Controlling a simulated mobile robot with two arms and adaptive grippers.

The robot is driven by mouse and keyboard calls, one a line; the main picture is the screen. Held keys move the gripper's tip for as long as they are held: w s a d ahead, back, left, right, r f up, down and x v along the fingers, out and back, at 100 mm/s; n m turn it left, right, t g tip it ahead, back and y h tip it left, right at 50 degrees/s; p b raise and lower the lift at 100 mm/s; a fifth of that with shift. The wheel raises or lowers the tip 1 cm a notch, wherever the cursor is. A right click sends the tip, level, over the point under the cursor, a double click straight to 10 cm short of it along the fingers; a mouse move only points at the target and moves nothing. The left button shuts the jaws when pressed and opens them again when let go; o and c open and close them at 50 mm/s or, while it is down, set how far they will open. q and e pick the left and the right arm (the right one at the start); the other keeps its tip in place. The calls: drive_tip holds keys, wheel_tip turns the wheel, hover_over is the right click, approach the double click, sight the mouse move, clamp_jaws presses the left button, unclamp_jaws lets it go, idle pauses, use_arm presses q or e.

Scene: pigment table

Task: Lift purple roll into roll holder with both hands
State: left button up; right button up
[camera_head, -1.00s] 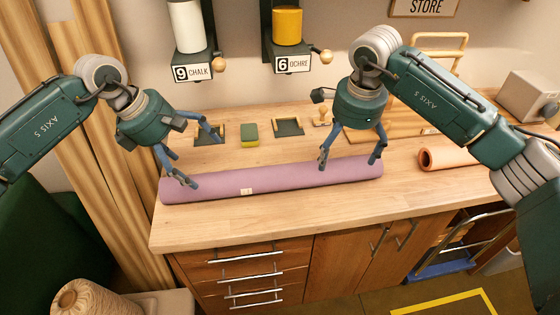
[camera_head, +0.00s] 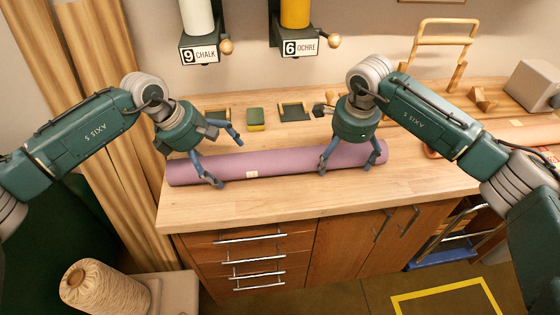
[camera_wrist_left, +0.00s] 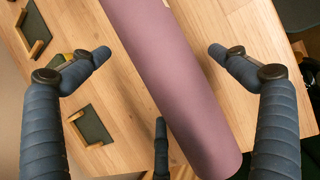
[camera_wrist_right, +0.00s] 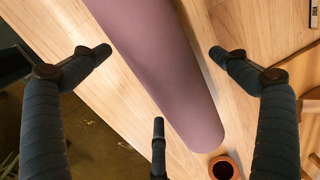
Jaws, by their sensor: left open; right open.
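The purple roll (camera_head: 285,163) lies flat along the worktop near its front, with a pale label at its middle. My left gripper (camera_head: 222,160) is open above the roll's left part, and in the left wrist view the roll (camera_wrist_left: 175,70) passes between its spread fingers. My right gripper (camera_head: 348,162) is open above the roll's right part, and in the right wrist view the roll (camera_wrist_right: 160,60) also passes between its fingers. Whether any finger touches the roll is unclear. Two dark plates with wooden edges, left (camera_head: 215,115) and right (camera_head: 293,111), stand behind the roll and may be the roll holder.
A green and yellow block (camera_head: 256,119) sits between the plates. An orange-ended roll (camera_head: 510,134) lies at the right, near a wooden frame (camera_head: 443,45). Chalk (camera_head: 200,50) and ochre (camera_head: 298,46) dispensers hang above. The worktop's front strip (camera_head: 290,203) is clear.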

use_arm(q)
drive_tip(key=shift+x, duration=0.8)
use_arm(e)
drive_tip(key=shift+w+f, duration=0.1)
drive_tip(key=shift+f, duration=0.7)
use_arm(q)
drive_tip(key=shift+r, duration=0.1)
drive_tip(key=c, duration=1.8)
use_arm(e)
drive_tip(key=shift+r, duration=0.1)
drive_tip(key=c, duration=1.8)
